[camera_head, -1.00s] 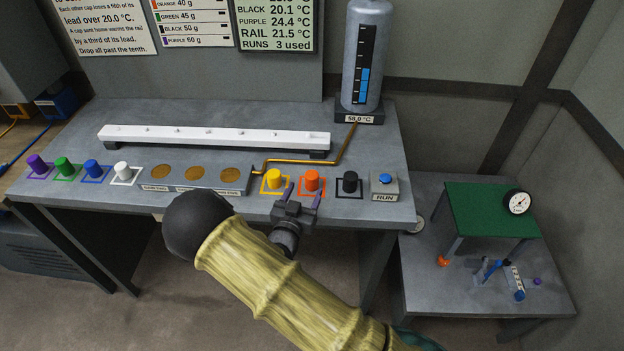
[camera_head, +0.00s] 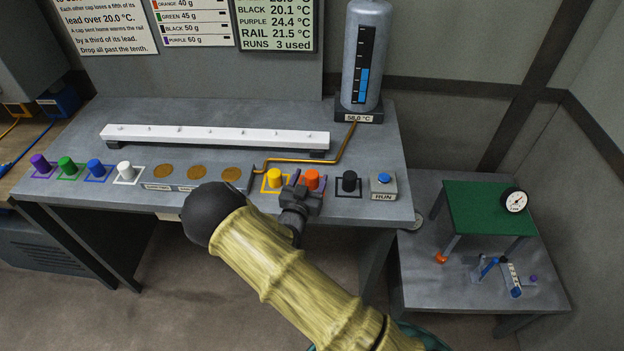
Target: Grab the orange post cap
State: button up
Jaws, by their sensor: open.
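The orange post cap (camera_head: 312,178) stands upright on its orange-outlined square at the front of the grey bench (camera_head: 210,114), between the yellow cap and the black cap. My gripper (camera_head: 309,183) is open at the orange cap, with one purple-grey finger at the cap's left side and the other at its right. The lower part of the cap is hidden behind the gripper body. I cannot tell whether the fingers touch it.
The yellow cap (camera_head: 274,178) stands close on the left, the black cap (camera_head: 349,181) and the RUN button box (camera_head: 383,183) on the right. A copper pipe (camera_head: 330,155) and a white rail (camera_head: 215,135) lie behind. White, blue, green and purple caps stand farther left.

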jog(key=c, duration=1.1)
jog(key=shift+r, duration=0.1)
notch_tip(320, 180, up, 10)
jog(key=shift+f+b, duration=0.1)
jog(key=shift+b, duration=0.8)
